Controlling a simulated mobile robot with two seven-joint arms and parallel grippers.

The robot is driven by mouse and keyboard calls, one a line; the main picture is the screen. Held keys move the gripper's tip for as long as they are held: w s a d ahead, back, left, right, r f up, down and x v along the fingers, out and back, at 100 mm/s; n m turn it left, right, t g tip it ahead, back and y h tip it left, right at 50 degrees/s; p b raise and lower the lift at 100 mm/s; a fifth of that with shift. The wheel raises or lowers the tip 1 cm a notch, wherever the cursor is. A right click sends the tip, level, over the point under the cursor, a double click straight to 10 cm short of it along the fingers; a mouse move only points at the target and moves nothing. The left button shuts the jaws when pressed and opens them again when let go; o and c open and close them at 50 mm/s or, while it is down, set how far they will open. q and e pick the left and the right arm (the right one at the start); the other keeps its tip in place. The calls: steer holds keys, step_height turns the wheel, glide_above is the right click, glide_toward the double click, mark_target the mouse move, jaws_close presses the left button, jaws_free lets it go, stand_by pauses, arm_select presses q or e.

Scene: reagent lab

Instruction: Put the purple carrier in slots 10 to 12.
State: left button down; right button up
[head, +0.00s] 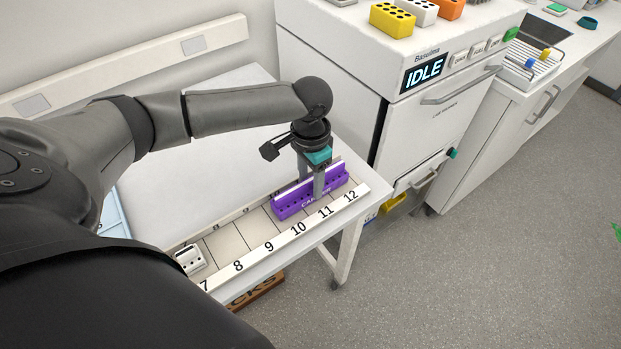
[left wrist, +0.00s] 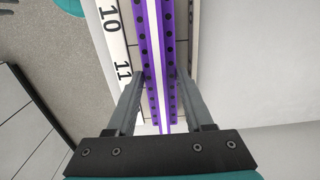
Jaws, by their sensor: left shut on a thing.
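The purple carrier (head: 292,204) is a long block with rows of holes and a white strip along its top. It lies along the numbered slot rail (head: 268,246), in the span behind the labels 10, 11 and 12. My left gripper (head: 312,188) reaches down over it and is shut on its middle. In the left wrist view the carrier (left wrist: 152,50) runs between the two fingers (left wrist: 155,88), beside the labels 10 and 11. Whether its underside rests fully on the slot floor cannot be told. My right gripper is not in view.
Slots 8 and 9 (head: 228,243) look empty. A small white block (head: 190,259) sits in slot 7. The white machine (head: 425,110) with an IDLE display stands to the right of the table, with yellow, white and orange blocks on top.

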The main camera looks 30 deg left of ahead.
mark_target(311, 180)
arm_select(q)
steer(key=shift+c, duration=1.4)
jaws_free()
steer(key=shift+f, duration=0.15)
step_height(311, 180, up, 12)
steer(key=p, duration=0.1)
steer(key=shift+r+p, duration=0.2)
steer(key=shift+p, duration=0.15)
